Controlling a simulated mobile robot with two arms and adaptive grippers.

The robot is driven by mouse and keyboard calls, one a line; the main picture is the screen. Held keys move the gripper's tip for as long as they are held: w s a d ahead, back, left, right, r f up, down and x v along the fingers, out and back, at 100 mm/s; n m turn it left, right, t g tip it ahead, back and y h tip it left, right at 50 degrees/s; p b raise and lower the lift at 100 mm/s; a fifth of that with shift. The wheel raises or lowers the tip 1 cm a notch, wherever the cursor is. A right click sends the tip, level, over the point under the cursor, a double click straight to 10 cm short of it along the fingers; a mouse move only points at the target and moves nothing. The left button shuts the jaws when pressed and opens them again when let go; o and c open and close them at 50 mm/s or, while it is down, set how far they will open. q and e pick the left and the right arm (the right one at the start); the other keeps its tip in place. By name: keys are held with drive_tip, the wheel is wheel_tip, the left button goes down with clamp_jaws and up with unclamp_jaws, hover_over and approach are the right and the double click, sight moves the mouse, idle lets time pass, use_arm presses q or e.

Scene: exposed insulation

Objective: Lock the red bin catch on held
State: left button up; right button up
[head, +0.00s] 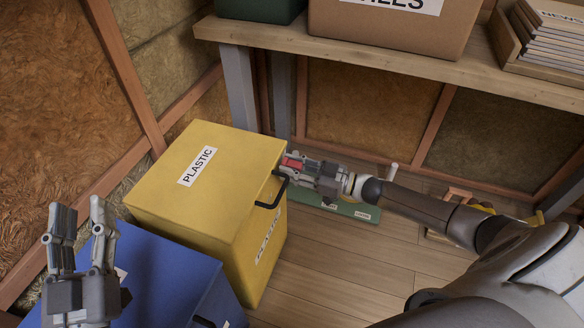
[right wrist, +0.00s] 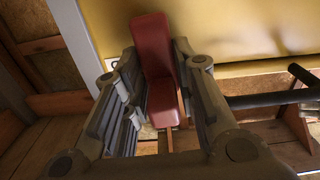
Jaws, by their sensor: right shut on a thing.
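The yellow bin (head: 175,205), labelled PLASTIC, stands in the middle of the head view with its lid lying flat on top. The red catch (head: 293,161) is at the bin's right side near the top edge, partly hidden by my gripper. In the right wrist view the red catch (right wrist: 153,45) stands upright against the yellow wall, its lower part between the fingers. My right gripper (head: 291,168) is shut on the red catch. My left gripper (head: 79,218) is open and empty, above the blue bin.
A black handle (head: 272,194) sticks out of the bin's side close to my right gripper. A blue bin (head: 170,270) stands in front of the yellow one. A wooden bench (head: 400,66) with boxes runs along the back.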

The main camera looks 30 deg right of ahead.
drive_tip(key=o, duration=1)
use_arm(q)
drive_tip(key=shift+f, duration=0.1)
